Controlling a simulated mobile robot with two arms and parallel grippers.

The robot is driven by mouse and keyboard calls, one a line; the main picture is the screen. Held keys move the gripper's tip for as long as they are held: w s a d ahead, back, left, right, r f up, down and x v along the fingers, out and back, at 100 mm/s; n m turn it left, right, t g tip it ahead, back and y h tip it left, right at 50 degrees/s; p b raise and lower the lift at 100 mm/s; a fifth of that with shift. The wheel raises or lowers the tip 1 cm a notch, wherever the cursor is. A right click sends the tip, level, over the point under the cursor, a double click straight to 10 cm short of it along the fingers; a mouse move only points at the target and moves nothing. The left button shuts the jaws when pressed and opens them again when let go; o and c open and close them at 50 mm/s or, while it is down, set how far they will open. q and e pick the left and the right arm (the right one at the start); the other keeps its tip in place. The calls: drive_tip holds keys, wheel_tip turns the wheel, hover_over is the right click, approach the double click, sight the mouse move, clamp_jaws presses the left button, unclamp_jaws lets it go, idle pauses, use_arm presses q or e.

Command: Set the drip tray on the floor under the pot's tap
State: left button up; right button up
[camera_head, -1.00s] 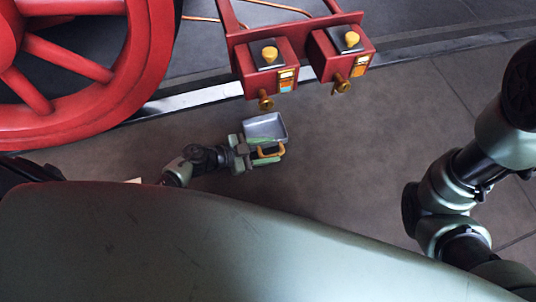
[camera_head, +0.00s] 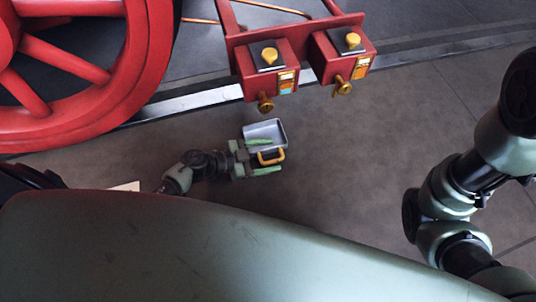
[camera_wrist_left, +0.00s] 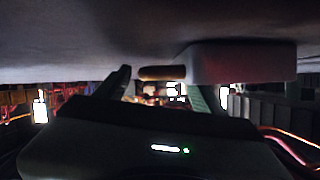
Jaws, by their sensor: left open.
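The grey drip tray (camera_head: 279,131) with its orange handle (camera_head: 271,156) sits low at the floor, just below the left pot's brass tap (camera_head: 265,103) in the head picture. Whether it is straight under the tap I cannot tell. My left gripper (camera_head: 268,157) is open, its green fingers apart on either side of the handle. In the left wrist view, which looks upside down, the tray (camera_wrist_left: 245,64) lies against the floor and the handle (camera_wrist_left: 162,73) shows between the spread fingers (camera_wrist_left: 162,90). My right gripper is not in view.
Two red pots, the left one (camera_head: 254,80) and the right one (camera_head: 328,66), hang on a red frame above a steel rail (camera_head: 195,101). A large red spoked wheel (camera_head: 140,80) stands at left. The floor (camera_head: 350,150) right of the tray is clear.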

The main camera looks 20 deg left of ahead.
use_arm(q)
drive_tip(key=p+v, duration=0.5)
drive_tip(key=v, duration=0.6)
drive_tip(key=shift+r+p, duration=0.1)
drive_tip(key=shift+p, duration=0.25)
drive_tip(key=shift+s+a+r, duration=0.1)
drive_tip(key=shift+s+a, duration=0.15)
drive_tip(key=shift+a, duration=0.15)
idle(1.1)
